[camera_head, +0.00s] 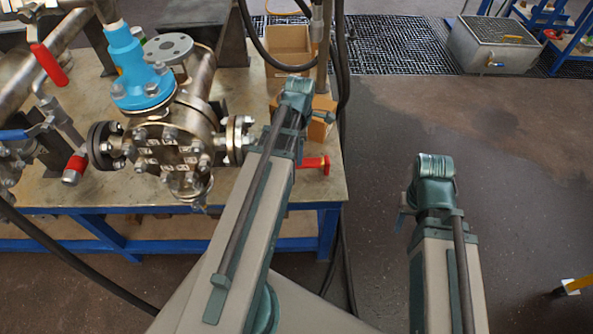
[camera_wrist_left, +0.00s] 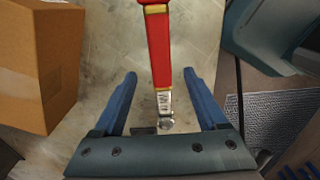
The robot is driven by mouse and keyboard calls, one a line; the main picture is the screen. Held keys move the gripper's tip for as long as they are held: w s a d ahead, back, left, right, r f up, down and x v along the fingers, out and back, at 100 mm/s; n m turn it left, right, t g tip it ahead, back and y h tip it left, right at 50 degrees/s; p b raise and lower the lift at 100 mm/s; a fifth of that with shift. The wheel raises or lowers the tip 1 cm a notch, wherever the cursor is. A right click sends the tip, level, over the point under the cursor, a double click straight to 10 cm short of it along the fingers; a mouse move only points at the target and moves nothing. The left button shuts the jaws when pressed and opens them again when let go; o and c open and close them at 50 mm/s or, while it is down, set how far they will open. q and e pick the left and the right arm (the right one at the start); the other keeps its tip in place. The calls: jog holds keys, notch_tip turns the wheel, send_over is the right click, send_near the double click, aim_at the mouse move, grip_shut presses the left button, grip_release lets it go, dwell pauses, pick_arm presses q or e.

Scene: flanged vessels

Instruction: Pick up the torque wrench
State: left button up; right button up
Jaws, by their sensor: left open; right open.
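The torque wrench (camera_wrist_left: 160,50) has a red handle with yellow bands and a metal end. In the left wrist view it runs from the top edge down between the two blue fingers of my left gripper (camera_wrist_left: 159,76). That gripper is open, with a finger on each side of the wrench and gaps between. In the head view a red end of the wrench (camera_head: 315,164) shows by the table's right edge; my left arm hides the rest. My right gripper (camera_head: 404,215) is open, over the floor right of the table, mostly hidden by its own wrist.
A cardboard box (camera_wrist_left: 35,65) stands close left of my left gripper. The table (camera_head: 230,190) carries the flanged vessel (camera_head: 170,140) with a blue fitting (camera_head: 135,65). An open box (camera_head: 288,48) stands behind. A grey tank (camera_head: 492,45) is at the far right; the floor before it is clear.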

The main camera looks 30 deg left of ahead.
pick_arm(q)
jog(key=shift+f, duration=0.3)
jog(key=f+b, duration=0.5)
jog(key=shift+s+a+f, duration=0.15)
jog(key=shift+s+a, duration=0.1)
jog(key=shift+a, duration=0.05)
jog(key=shift+c, duration=0.2)
grip_shut()
